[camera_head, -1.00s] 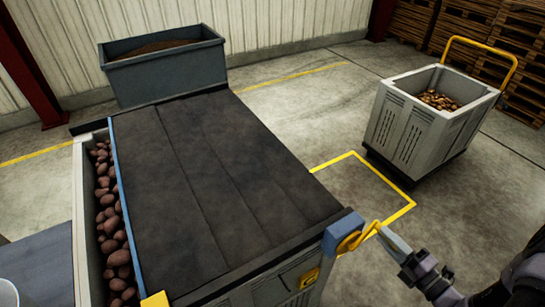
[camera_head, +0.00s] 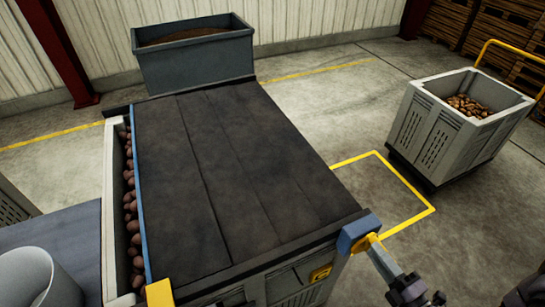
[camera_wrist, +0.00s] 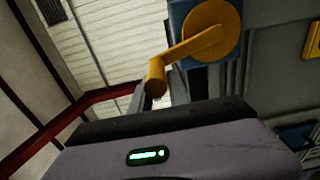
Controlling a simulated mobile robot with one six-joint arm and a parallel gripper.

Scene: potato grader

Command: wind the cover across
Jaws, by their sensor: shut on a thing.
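The dark cover (camera_head: 225,190) lies across most of the bin in the head view, with a blue bar (camera_head: 142,205) along its left edge. A narrow strip of potatoes (camera_head: 131,215) shows between the bar and the bin's pale left wall (camera_head: 113,190). The yellow crank (camera_head: 372,243) sits on a blue housing (camera_head: 357,232) at the bin's near right corner. In the wrist view the crank (camera_wrist: 210,30) has an arm slanting down left to its grip (camera_wrist: 155,78). My gripper (camera_head: 377,250) is shut on that grip, its fingers partly hidden behind it in the wrist view.
A grey trough (camera_head: 195,58) stands behind the bin. A pale crate of potatoes (camera_head: 435,130) stands at the right. A light round tub (camera_head: 28,280) is at lower left. The floor between bin and crate is open, with a yellow marked outline (camera_head: 400,180).

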